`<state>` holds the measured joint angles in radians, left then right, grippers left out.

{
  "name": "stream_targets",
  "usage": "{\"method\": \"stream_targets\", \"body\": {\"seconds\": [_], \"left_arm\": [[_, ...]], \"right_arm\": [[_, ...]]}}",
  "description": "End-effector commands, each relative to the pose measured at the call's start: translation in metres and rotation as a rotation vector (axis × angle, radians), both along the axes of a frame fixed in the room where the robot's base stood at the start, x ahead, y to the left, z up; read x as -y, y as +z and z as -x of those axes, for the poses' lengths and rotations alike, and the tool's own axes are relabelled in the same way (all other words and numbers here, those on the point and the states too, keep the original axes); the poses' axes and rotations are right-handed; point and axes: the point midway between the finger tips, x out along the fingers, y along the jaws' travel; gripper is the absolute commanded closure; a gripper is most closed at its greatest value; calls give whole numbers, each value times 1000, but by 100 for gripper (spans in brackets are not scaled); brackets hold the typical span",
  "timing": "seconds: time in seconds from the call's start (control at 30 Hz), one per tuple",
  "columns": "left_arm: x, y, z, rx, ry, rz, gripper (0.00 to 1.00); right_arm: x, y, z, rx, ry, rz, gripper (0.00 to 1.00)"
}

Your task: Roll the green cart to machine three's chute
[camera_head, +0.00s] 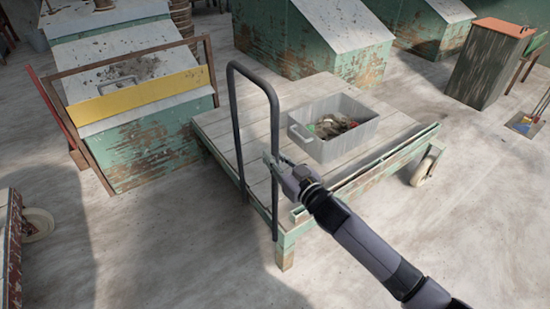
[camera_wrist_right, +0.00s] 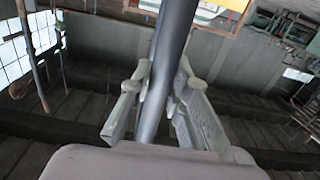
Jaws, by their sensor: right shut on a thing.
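The green cart (camera_head: 288,240) stands in the middle of the head view, with a worn plank deck, chipped green edges and a pale wheel at its right end. Its dark tubular push handle (camera_head: 236,118) rises at its near left end. My right gripper (camera_head: 272,160) is shut on the handle's right upright. In the right wrist view the handle's dark tube (camera_wrist_right: 172,45) passes between the two fingers of my right gripper (camera_wrist_right: 158,95). My left gripper is in neither view. Which machine is number three, and its chute, I cannot tell; no number is readable.
A grey bin (camera_head: 322,148) with mixed scraps sits on the cart deck. A green machine with a yellow-barred frame (camera_head: 150,92) stands close left of the cart. Another green machine (camera_head: 290,50) stands behind. A cabinet (camera_head: 487,65) is at right.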

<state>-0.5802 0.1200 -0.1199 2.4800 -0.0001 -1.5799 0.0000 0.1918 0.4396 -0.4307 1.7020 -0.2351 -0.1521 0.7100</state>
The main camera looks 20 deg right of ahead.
Motion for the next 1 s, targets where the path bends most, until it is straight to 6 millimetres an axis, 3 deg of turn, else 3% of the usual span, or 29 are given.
{"method": "stream_targets", "body": {"seconds": [0.23,0.6,1.0], "left_arm": [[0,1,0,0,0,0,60],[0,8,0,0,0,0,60],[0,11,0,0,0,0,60]], "right_arm": [[-6,0,2,-1,1,-3,100],[-45,-1,17,-2,10,-8,100],[-74,0,27,-2,2,-3,100]]}}
